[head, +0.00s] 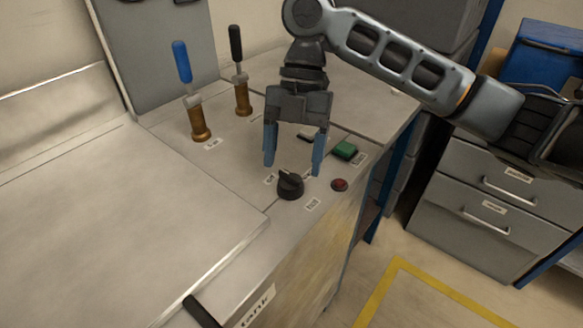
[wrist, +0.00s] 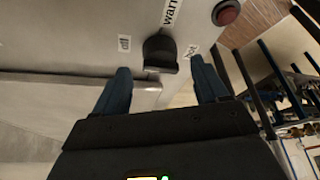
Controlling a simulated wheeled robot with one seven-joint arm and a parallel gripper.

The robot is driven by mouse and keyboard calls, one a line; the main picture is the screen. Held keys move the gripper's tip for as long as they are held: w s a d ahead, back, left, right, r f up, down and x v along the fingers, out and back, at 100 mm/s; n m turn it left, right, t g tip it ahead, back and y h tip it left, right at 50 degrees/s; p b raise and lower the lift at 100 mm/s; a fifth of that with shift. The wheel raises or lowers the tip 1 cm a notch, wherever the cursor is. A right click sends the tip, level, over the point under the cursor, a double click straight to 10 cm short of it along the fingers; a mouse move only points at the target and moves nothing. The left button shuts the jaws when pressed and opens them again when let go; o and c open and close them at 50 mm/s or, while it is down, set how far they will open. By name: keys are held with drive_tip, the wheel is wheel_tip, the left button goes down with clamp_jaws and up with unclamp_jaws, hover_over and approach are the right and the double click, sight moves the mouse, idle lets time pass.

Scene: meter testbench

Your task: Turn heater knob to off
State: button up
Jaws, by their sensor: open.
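The heater knob (head: 290,185) is a black dial on the grey bench top, near its front edge. In the wrist view the knob (wrist: 160,52) sits ahead of and between my fingertips. Labels reading "off" (wrist: 124,43) and "warm" (wrist: 171,10) lie around it, with a third label (wrist: 190,52) on its right side. My gripper (head: 293,168) points down over the knob with its blue fingers open, one to each side. It also shows open in the wrist view (wrist: 163,80). I cannot tell exactly which label the knob points to.
A blue-handled lever (head: 182,62) and a black-handled lever (head: 237,45) stand behind on the left. Grey drawers (head: 490,190) stand at the right.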

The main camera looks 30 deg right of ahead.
drive_tip(key=shift+v, duration=2.2)
